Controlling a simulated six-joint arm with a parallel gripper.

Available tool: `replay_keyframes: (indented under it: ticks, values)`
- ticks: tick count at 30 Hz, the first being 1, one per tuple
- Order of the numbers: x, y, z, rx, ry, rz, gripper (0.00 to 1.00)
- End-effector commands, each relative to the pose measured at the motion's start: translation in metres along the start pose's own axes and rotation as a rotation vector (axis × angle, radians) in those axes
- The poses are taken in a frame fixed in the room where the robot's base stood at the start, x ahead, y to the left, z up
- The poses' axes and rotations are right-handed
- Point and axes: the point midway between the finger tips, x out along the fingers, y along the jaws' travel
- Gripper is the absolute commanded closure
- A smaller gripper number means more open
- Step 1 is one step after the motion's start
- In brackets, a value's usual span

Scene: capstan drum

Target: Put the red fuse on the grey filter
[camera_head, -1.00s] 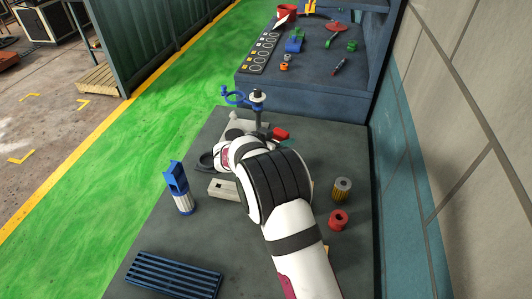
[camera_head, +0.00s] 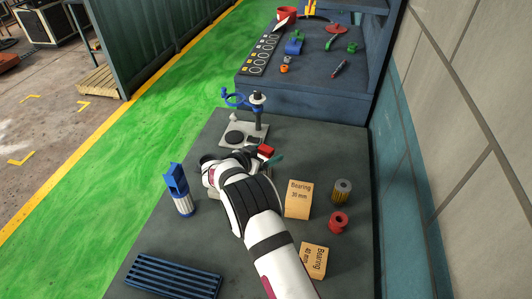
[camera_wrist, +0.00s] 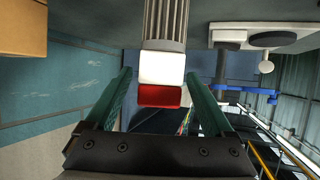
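The red fuse (camera_head: 265,152) is at the end of my gripper in the head view. In the wrist view, its red end (camera_wrist: 159,97) lies between my two teal fingers, against a white block-like part. A grey ribbed cylinder, which looks like the grey filter (camera_wrist: 164,22), shows directly beyond the white part. I cannot tell whether the two touch. In the head view my arm and hand hide this cylinder.
A blue-and-white piece (camera_head: 180,190) stands left. A blue-handled fixture (camera_head: 257,112) stands behind. A blue slatted grate (camera_head: 172,273) lies in front.

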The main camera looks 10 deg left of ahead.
Motion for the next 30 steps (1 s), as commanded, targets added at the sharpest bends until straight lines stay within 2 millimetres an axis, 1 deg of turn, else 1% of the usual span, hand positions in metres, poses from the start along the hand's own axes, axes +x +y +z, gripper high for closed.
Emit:
replay_keyframes:
  ticks: [8,11,15,18,21,25,29,30]
  values:
    - [-0.001,0.000,-0.003,0.001,0.001,-0.001,0.13]
    - [-0.018,-0.002,-0.004,-0.002,0.001,-0.004,0.13]
    - [-0.059,-0.002,-0.004,-0.002,0.001,-0.005,0.13]
    - [-0.086,-0.001,-0.004,0.000,0.001,-0.004,0.13]
    - [-0.107,-0.001,-0.003,-0.001,0.001,-0.002,0.13]
    - [-0.120,0.000,-0.003,0.000,0.001,0.000,0.13]
    - [-0.122,0.000,-0.004,0.004,0.000,-0.004,0.13]
    - [-0.120,-0.001,-0.012,0.024,-0.005,-0.026,0.13]
